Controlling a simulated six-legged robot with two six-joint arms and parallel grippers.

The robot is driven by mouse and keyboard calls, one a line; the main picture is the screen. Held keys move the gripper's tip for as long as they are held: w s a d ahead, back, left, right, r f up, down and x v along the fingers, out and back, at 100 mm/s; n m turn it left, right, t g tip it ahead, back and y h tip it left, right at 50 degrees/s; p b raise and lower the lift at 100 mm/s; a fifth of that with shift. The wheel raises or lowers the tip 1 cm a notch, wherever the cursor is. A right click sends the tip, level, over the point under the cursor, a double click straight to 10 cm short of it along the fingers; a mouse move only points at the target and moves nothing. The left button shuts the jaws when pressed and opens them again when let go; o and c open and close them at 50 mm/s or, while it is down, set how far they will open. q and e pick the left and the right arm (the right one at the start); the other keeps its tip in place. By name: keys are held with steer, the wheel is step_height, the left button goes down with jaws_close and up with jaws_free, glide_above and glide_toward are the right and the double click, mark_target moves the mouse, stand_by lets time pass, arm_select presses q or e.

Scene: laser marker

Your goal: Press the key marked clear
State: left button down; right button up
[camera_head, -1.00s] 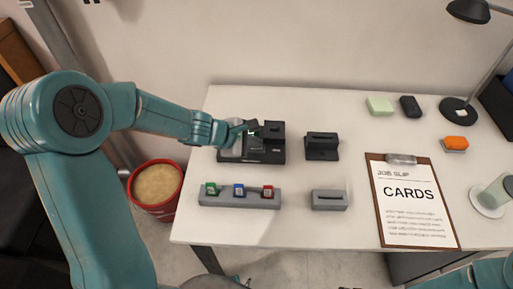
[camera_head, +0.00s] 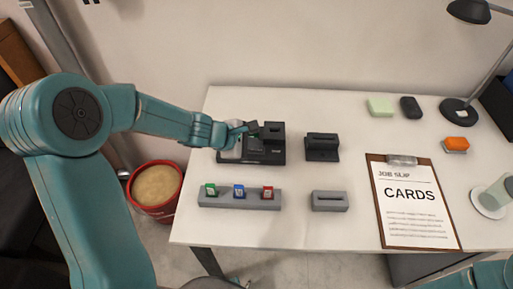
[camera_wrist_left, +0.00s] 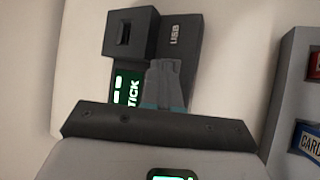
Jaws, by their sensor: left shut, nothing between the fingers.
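No key marked clear can be read. My right gripper is out of view.
A grey rack (camera_head: 240,201) holds green, blue and red pieces in front of the machine. A dark slotted block (camera_head: 322,147) and a grey one (camera_head: 329,201) stand to the right. A clipboard (camera_head: 413,205) reads CARDS. The table between has free room.

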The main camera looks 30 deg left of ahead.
arm_select(q)
steer(key=shift+r+p, duration=0.45)
steer(key=shift+r, duration=0.25)
step_height(320, 180, up, 5)
steer(key=p, duration=0.4)
steer(key=shift+r+p, duration=0.1)
steer(key=shift+p, duration=0.2)
step_height(320, 180, up, 10)
steer(key=p, duration=1)
glide_above(254, 151)
steer(key=shift+s, duration=0.1)
